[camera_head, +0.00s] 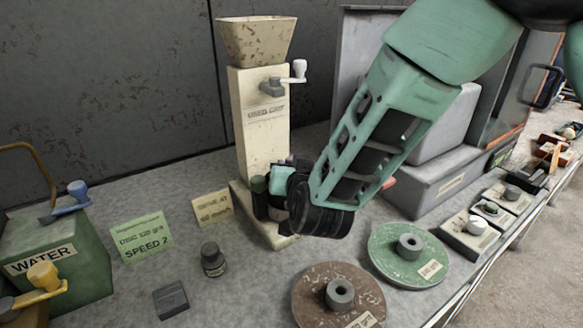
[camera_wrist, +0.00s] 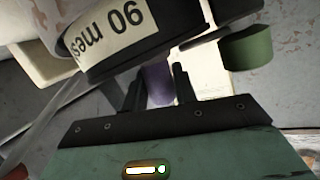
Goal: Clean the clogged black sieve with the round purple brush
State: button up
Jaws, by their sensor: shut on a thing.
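The round purple brush (camera_wrist: 157,86) shows in the wrist view between the two dark fingers of my gripper (camera_wrist: 156,76), which is shut on it. A black sieve (camera_wrist: 120,58) with a pale label reading "90 mes…", upside down in this view, sits close beyond the fingers and covers part of the brush. I cannot tell whether brush and sieve touch. The sieve's mesh is hidden, so its clogging cannot be seen. In the head view my wrist hides the fingertips and the brush at the foot of the cream mill.
A green round piece (camera_wrist: 246,48) stands beside the sieve; a green-topped one shows by the cream mill (camera_head: 262,130).

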jog(key=shift+f, duration=0.25)
jog(key=shift+w+a, duration=0.4)
jog(key=shift+w, duration=0.45)
jog(key=shift+s+d+b, duration=0.3)
jog(key=shift+s+d, duration=0.1)
jog(key=shift+s, duration=0.45)
jog(key=shift+s+d+b, duration=0.3)
jog(key=shift+s+d, duration=0.05)
jog(key=shift+s, duration=0.45)
jog(key=shift+w+a, duration=0.35)
jog(key=shift+w, duration=0.45)
jog(key=shift+w+a, duration=0.35)
jog(key=shift+w, duration=0.45)
jog(key=shift+s+d+b, duration=0.15)
jog(key=shift+s+d, duration=0.2)
jog(key=shift+s, duration=0.45)
jog(key=shift+s+d+b, duration=0.15)
jog(key=shift+s+d, duration=0.2)
jog(key=shift+s, duration=0.45)
